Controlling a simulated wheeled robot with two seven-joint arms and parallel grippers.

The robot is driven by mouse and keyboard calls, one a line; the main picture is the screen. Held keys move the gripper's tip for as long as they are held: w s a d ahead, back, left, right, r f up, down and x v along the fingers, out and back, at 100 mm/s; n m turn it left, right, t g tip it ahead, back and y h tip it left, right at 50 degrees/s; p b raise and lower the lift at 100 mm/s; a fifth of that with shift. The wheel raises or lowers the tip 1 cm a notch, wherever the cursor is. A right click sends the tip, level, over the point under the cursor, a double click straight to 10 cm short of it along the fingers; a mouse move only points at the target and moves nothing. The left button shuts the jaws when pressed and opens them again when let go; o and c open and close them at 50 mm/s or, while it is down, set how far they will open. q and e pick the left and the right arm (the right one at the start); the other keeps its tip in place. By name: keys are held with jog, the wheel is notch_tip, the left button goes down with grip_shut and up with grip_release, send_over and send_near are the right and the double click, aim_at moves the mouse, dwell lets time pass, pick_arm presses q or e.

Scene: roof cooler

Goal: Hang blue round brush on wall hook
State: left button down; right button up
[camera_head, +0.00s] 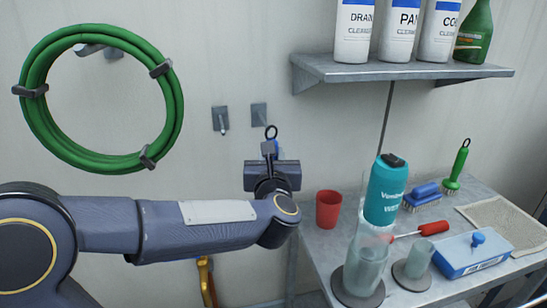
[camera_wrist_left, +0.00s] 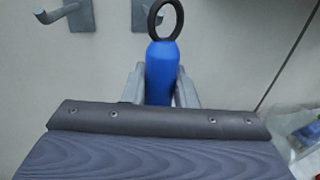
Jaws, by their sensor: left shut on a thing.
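My left gripper (camera_head: 270,152) is shut on the blue round brush, holding it upright by its handle (camera_wrist_left: 162,68) near the wall. The black ring at the handle's top (camera_head: 271,132) points up, clear of the fingers; it also shows in the left wrist view (camera_wrist_left: 165,18). The brush head is hidden behind my gripper. Two grey wall hooks are close by: a left hook (camera_head: 220,119) and a right hook (camera_head: 258,115). The ring is just below and right of the right hook in the head view. I cannot tell whether they touch. My right gripper is not in view.
A green hose (camera_head: 30,100) hangs at the upper left. A shelf (camera_head: 400,71) with bottles juts out at the upper right. The workbench (camera_head: 318,245) at the right carries a red cup (camera_head: 328,209), a teal bottle (camera_head: 384,190), a green brush (camera_head: 459,165) and clear vessels.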

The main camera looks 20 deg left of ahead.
pick_arm(q)
jog(key=w+a+f+b, duration=0.1)
jog(key=w+a, duration=0.2)
jog(key=w, duration=0.1)
jog(key=shift+w+a+b, duration=0.25)
jog(key=shift+w+b, duration=0.05)
jog(key=shift+w, duration=0.1)
dwell(0.5)
jog(key=shift+f, duration=0.1)
dwell(0.6)
jog(key=c, duration=1.1)
grip_release()
jog(key=shift+s, duration=0.1)
